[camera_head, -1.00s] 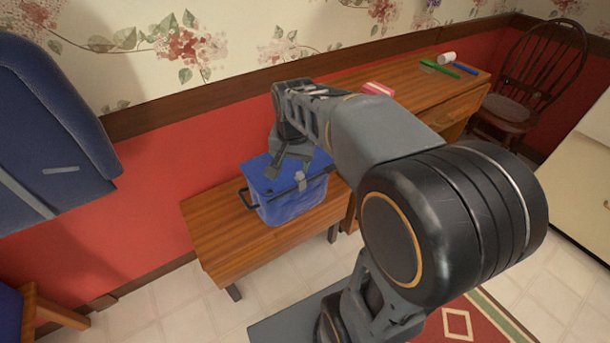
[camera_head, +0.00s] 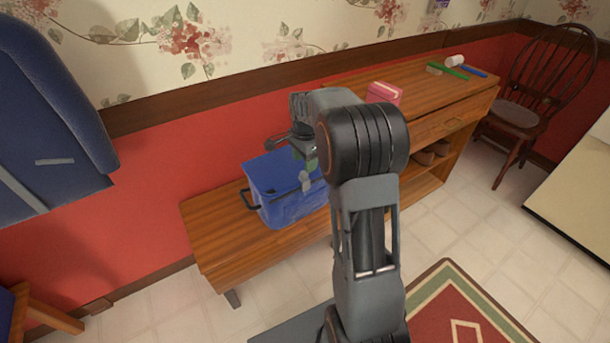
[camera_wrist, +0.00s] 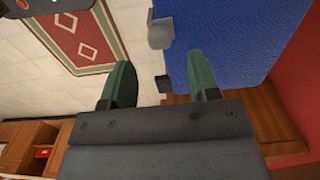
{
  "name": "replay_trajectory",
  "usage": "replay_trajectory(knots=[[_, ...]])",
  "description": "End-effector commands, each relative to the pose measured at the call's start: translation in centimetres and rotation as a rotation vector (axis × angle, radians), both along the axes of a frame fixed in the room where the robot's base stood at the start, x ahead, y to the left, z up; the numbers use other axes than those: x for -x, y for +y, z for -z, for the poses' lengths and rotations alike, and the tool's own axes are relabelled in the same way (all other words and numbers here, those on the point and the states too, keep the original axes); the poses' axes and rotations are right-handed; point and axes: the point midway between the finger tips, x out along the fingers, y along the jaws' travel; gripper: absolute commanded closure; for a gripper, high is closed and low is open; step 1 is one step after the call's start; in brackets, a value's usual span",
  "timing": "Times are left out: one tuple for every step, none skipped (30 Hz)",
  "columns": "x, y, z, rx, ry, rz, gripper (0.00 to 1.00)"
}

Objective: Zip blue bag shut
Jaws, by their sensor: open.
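The blue bag (camera_head: 285,200) stands upright on the low wooden bench, with a dark handle on its left side and a grey tab (camera_head: 305,181) on its front upper edge. My gripper (camera_head: 290,140) is above the bag's right part in the head view, partly hidden by my own arm. The bag's blue surface (camera_wrist: 235,45) fills the upper right there. The grey tab (camera_wrist: 160,32) shows just beyond the fingers, apart from them.
The bench (camera_head: 215,245) has free room left of the bag. A taller wooden desk (camera_head: 425,95) to the right holds a pink box (camera_head: 384,92) and some pens. A blue chair (camera_head: 45,130) is at left, a wooden chair (camera_head: 540,85) at far right. A patterned rug (camera_head: 460,310) lies in front.

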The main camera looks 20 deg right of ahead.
Motion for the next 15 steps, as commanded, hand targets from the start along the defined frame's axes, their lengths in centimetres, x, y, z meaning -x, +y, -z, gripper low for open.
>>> replay_trajectory(knots=[[0.0,0.0,1.2,-0.001,0.002,-0.001,0.45],[0.0,0.0,1.7,-0.001,0.003,-0.001,0.45],[0.0,0.0,2.3,-0.001,0.002,-0.001,0.45],[0.0,0.0,2.7,-0.001,0.002,-0.001,0.45],[0.0,0.0,3.0,-0.001,0.002,-0.001,0.45],[0.0,0.0,3.5,-0.001,0.002,-0.001,0.45],[0.0,0.0,3.8,0.0,0.001,-0.002,0.45],[0.0,0.0,4.1,0.0,0.001,-0.002,0.45],[0.0,0.0,4.4,0.0,0.001,-0.002,0.45],[0.0,0.0,4.6,0.0,0.001,-0.002,0.45],[0.0,0.0,4.8,0.0,0.001,-0.002,0.45],[0.0,0.0,5.0,0.0,0.0,-0.002,0.45],[0.0,0.0,5.1,0.0,0.0,-0.002,0.45],[0.0,0.0,5.1,0.0,0.0,-0.002,0.45],[0.0,0.0,5.2,0.0,-0.001,-0.002,0.45]])
